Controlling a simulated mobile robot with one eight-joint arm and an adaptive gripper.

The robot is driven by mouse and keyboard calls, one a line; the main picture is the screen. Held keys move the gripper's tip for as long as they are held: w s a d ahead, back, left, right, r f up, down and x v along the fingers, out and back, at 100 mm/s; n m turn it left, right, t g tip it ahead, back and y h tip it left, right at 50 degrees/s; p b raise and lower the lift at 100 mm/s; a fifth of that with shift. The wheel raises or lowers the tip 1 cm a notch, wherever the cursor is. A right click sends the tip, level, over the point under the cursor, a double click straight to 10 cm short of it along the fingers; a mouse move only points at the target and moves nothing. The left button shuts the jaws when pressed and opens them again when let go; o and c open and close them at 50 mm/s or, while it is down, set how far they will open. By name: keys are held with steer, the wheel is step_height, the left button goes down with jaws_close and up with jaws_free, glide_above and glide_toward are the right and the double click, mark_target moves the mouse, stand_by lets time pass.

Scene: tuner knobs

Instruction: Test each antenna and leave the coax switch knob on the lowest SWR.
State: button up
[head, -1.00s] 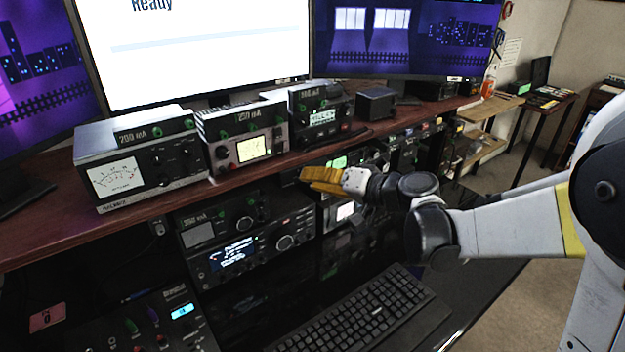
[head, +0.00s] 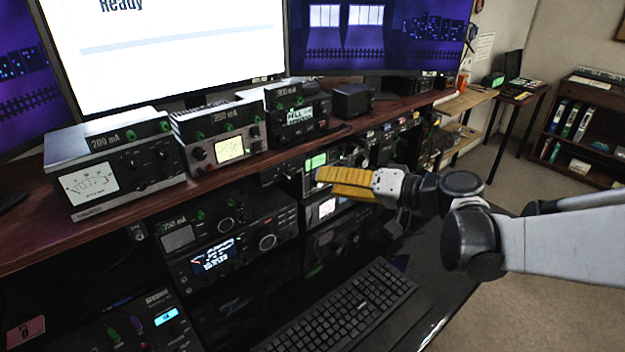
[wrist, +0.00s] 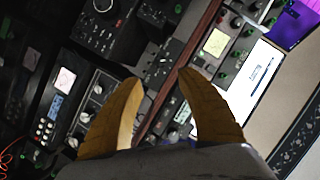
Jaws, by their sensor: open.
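My gripper (head: 318,180) has yellow fingers and is held in front of the radio shelves, to the right of the radio with the lit blue display. In the wrist view its two fingers (wrist: 158,75) are spread apart with nothing between them. Radio gear with several knobs lies beyond the fingertips. A meter box labelled 200 mA (head: 112,165) with a needle dial stands at the left on the wooden shelf. A box labelled 250 mA (head: 220,138) with a lit yellow screen stands beside it. I cannot tell which knob is the coax switch, and no SWR reading is legible.
A radio with a blue display (head: 232,250) sits under the wooden shelf (head: 30,235). A keyboard (head: 340,305) lies on the black desk below my gripper. A large monitor (head: 170,45) reads "Ready". Floor is free at the right.

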steer(key=shift+s+d+r, duration=0.2)
steer(key=shift+s+d, duration=0.2)
steer(key=shift+d, duration=0.05)
steer(key=shift+c, duration=0.5)
jaws_close()
stand_by(0.6)
